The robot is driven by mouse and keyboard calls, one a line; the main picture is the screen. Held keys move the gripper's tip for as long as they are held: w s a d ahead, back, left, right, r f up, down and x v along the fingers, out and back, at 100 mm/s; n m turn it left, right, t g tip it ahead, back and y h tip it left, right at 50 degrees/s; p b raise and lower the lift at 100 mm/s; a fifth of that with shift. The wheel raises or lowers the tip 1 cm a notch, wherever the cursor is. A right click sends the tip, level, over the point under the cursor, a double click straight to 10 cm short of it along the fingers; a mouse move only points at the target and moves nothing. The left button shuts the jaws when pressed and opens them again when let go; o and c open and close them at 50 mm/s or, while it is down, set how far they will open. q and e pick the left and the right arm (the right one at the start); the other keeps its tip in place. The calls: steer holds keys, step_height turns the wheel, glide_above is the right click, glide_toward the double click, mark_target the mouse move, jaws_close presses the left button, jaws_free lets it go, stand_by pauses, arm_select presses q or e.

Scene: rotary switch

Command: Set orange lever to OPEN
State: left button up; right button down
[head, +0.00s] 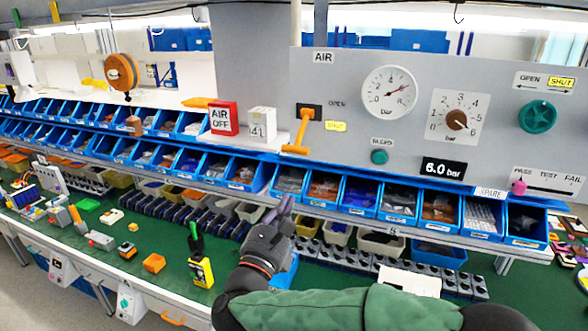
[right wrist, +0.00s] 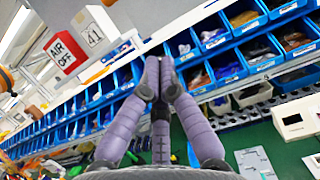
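The orange lever (head: 303,131) is on the left part of the grey AIR panel (head: 265,60) in the head view. Its handle hangs down from a dark mount, slightly tilted to the left at the bottom. An OPEN label (head: 337,104) is to the right of the mount, with a yellow SHUT label (head: 336,126) below it. My right gripper (head: 286,204) is below the lever, in front of the blue bins, apart from the lever. In the right wrist view its purple fingers (right wrist: 160,68) are together with nothing between them. My left gripper is out of view.
A red AIR OFF box (head: 224,119) and a white 41 block (head: 262,123) stand left of the lever. A gauge (head: 389,92), a dial (head: 457,119) and a green knob (head: 537,117) are to its right. Blue bins (head: 323,188) line the shelf below.

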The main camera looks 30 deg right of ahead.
mark_target(301, 131)
steer(key=w+d+r+p, duration=0.4)
steer(key=d+r+p, duration=0.1)
steer(key=r, duration=0.1)
steer(key=shift+w+d+p, duration=0.25)
steer(key=shift+w+p, duration=0.1)
stand_by(0.3)
steer(key=shift+s+a+r, duration=0.1)
steer(key=shift+r, duration=0.05)
steer(key=shift+s+a+r+g+y+b, duration=0.15)
steer(key=shift+r+g+y+b, duration=0.15)
steer(key=shift+b, duration=0.1)
